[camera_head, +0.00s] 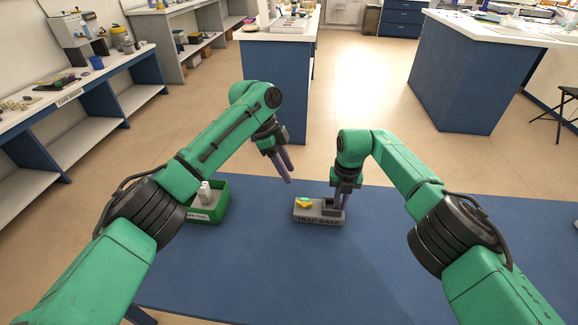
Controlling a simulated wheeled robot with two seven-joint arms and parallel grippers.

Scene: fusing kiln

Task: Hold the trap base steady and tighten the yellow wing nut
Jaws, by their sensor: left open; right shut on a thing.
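The trap base (319,218) is a grey block with its name on the front face, on the blue table. The yellow wing nut (303,202) sits on the left part of its top; a little green shows beside it. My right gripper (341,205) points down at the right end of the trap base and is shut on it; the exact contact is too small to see. My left gripper (288,176) is open and empty, raised above the table's far edge, behind and left of the trap base, apart from the wing nut.
A green bin (220,206) with a white bottle (204,192) inside stands on the table at left, partly hidden by my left arm. The blue table (270,265) is clear in front of the trap base. Benches and shelves stand beyond, across open floor.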

